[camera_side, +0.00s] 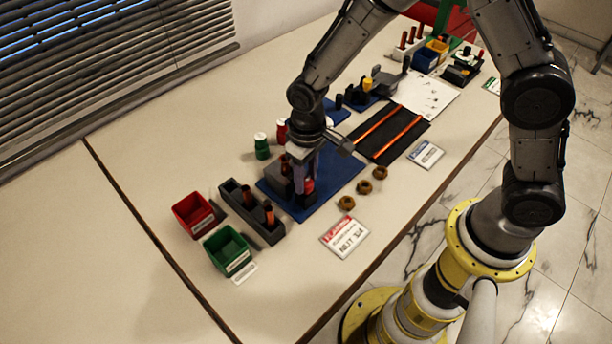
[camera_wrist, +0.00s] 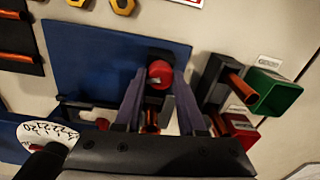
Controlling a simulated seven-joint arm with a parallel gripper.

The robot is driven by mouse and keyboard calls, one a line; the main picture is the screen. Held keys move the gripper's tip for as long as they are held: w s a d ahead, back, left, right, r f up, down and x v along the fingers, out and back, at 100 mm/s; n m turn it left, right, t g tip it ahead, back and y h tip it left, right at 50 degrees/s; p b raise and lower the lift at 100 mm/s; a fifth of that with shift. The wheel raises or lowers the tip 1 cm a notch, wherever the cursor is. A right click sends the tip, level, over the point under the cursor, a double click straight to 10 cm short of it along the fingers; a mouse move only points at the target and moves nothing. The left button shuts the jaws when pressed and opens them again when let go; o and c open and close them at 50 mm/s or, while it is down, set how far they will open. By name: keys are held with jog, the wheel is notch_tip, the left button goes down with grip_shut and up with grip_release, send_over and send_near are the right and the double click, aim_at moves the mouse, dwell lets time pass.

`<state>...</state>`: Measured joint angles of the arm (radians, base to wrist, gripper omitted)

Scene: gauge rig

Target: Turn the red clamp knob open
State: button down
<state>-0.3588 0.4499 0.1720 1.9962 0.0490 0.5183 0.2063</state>
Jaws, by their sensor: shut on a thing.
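The red clamp knob (camera_wrist: 160,73) shows in the wrist view between the tips of my gripper's fingers (camera_wrist: 160,90). It also shows in the side view as a small red patch (camera_side: 309,186) low beside the fingers. My gripper (camera_side: 304,178) points down over the dark clamp block (camera_side: 278,177) on the blue plate (camera_side: 338,184), and its fingers are shut on the knob. A copper-coloured part (camera_wrist: 151,120) shows between the fingers, nearer the wrist. The fingers and block hide much of the clamp.
A grey rack (camera_side: 240,208) with copper pieces stands left of the plate, beside red (camera_side: 195,215) and green (camera_side: 229,250) bins. Brass nuts (camera_side: 364,187) and a white label card (camera_side: 344,237) lie in front. A green-and-white bottle (camera_side: 261,146) stands behind. The table's left part is clear.

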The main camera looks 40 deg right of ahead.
jog(key=n, duration=0.7)
jog(key=shift+a, duration=0.1)
jog(key=n, duration=0.4)
jog(key=shift+r, duration=0.1)
jog(key=shift+n, duration=1.9)
jog(key=c, duration=0.5)
grip_release()
jog(key=shift+w+r, duration=0.1)
jog(key=shift+r, duration=3.9)
